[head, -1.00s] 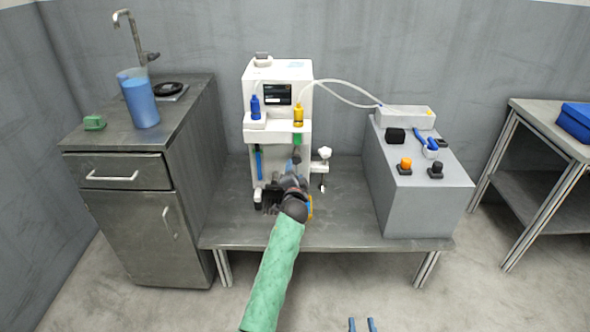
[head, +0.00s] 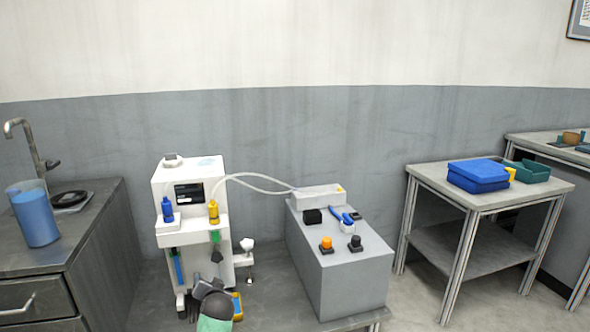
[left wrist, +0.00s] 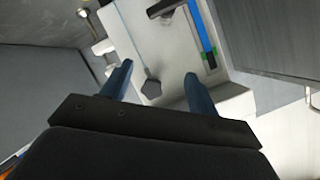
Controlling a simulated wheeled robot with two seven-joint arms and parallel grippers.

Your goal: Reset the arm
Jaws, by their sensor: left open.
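My left arm enters the head view from the bottom, its green sleeve ending in a dark wrist and gripper (head: 207,290) in front of the lower part of a white machine (head: 192,235). Its fingertips cannot be made out there. In the left wrist view the left gripper (left wrist: 158,84) has its two blue fingers spread wide. Nothing is held between them. The white machine, a blue bar (left wrist: 200,27) and a dark pentagonal piece (left wrist: 151,88) show beyond the fingers. My right gripper is not in view.
A grey block (head: 340,265) with knobs stands right of the machine, joined by a clear tube (head: 255,180). A metal sink cabinet (head: 100,225) with a blue jug (head: 36,216) is at left. A side table (head: 425,178) at right holds a blue case (head: 478,176).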

